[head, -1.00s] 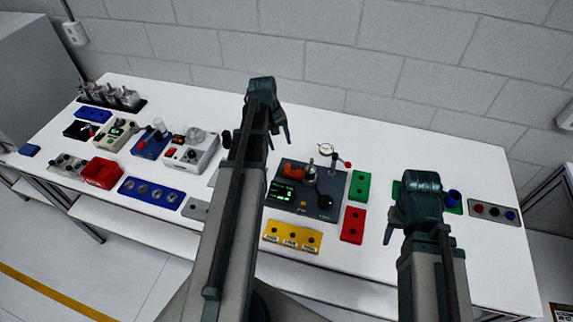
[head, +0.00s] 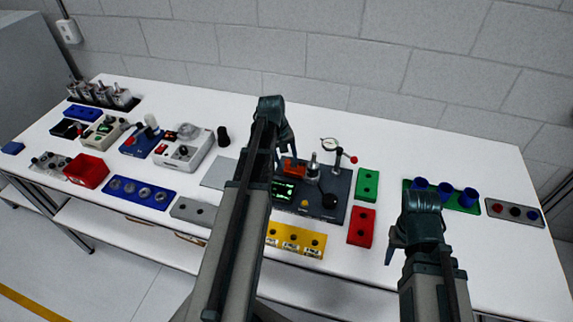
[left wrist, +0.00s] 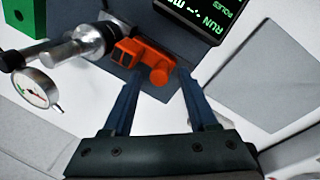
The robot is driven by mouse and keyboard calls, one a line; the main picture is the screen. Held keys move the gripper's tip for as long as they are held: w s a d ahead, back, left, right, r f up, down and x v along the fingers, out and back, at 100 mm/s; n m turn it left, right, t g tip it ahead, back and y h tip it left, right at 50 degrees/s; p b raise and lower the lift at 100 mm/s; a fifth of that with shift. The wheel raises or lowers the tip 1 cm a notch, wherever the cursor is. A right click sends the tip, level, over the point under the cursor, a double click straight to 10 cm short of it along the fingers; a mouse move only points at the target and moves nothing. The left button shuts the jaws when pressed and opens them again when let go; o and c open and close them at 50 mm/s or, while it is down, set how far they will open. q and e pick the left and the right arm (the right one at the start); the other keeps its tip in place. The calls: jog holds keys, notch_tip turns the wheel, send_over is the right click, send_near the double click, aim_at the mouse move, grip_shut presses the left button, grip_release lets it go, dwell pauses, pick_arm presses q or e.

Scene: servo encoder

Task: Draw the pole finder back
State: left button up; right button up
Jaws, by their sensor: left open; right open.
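The pole finder, which I take to be the orange-red piece (left wrist: 147,58), sits on the dark test station beside a silver shaft in the left wrist view. It also shows in the head view (head: 292,168), partly hidden by my left gripper. The dark station (head: 338,188) carries a green-lit display (head: 285,190), a black knob and a dial gauge (head: 329,144). My left gripper (left wrist: 159,82) is open, with its fingertips on either side of the orange piece's near end and no clear contact. My right gripper (head: 400,250) is open and empty over the front right of the table.
A green block (head: 367,184), a red block (head: 361,228) and a yellow block (head: 296,240) stand close around the station. A grey plate (head: 218,174) lies to its left. Blue cups in a green holder (head: 443,208) stand behind my right gripper.

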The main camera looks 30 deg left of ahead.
pick_arm(q)
grip_shut()
dwell(0.3)
dwell(1.2)
